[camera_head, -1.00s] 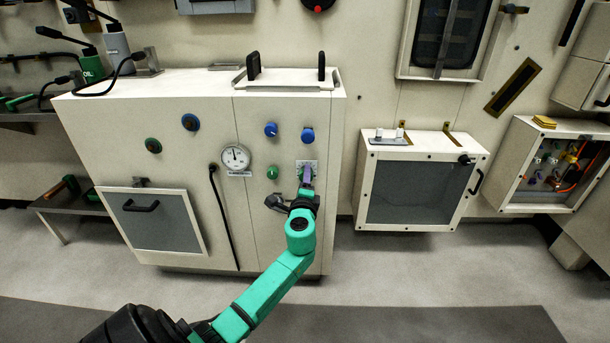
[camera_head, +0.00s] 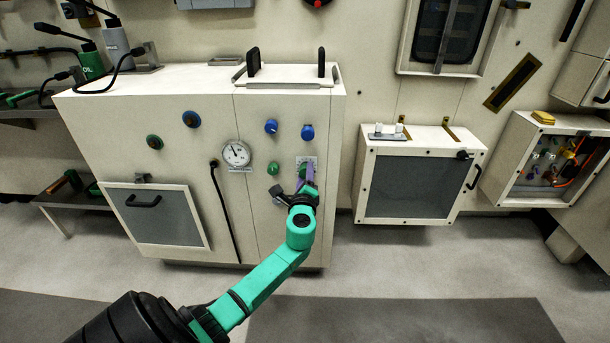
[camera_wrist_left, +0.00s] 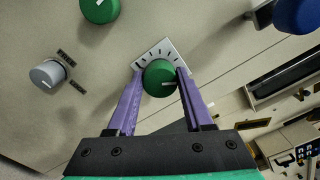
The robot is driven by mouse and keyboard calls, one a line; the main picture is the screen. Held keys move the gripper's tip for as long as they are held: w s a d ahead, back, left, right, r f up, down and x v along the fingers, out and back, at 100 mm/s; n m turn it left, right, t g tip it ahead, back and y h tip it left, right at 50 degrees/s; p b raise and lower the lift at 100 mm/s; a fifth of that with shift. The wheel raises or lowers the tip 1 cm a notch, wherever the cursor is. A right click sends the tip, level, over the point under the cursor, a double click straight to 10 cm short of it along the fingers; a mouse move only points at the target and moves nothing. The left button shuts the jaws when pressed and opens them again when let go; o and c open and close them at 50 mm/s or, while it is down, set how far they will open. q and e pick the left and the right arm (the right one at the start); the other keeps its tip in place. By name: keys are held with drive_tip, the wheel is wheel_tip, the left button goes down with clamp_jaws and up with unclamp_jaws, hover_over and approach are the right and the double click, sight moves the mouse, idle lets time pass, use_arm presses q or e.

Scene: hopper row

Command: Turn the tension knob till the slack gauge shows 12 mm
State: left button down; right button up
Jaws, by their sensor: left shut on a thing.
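A green knob (camera_wrist_left: 159,78) with a white pointer line sits on a pale scale plate (camera_wrist_left: 158,52) with dark marks. I take it for the tension knob; no label is readable. My left gripper (camera_wrist_left: 160,74) has its purple fingers on both sides of this knob, shut on it. In the head view the left gripper (camera_head: 308,174) partly hides the knob and its plate on the cabinet's front right. A round white gauge (camera_head: 236,153) sits left of it, its needle pointing up and left; its numbers are too small to read. My right gripper is not in view.
Two blue knobs (camera_head: 289,130) sit above, and another green knob (camera_head: 273,168) is close to the gripper's left. A grey knob (camera_wrist_left: 47,73) shows in the wrist view. A black cable (camera_head: 224,208) hangs below the gauge. The floor in front is clear.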

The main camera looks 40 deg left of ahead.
use_arm(q)
drive_tip(key=shift+c, duration=1.5)
unclamp_jaws()
drive_tip(key=p+v, duration=0.1)
drive_tip(key=v, duration=1.3)
drive_tip(key=shift+s+d, duration=0.2)
drive_tip(key=shift+d, duration=0.05)
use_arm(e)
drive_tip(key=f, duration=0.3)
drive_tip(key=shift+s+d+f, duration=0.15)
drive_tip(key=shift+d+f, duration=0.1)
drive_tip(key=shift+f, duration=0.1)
use_arm(q)
drive_tip(key=shift+f, duration=0.1)
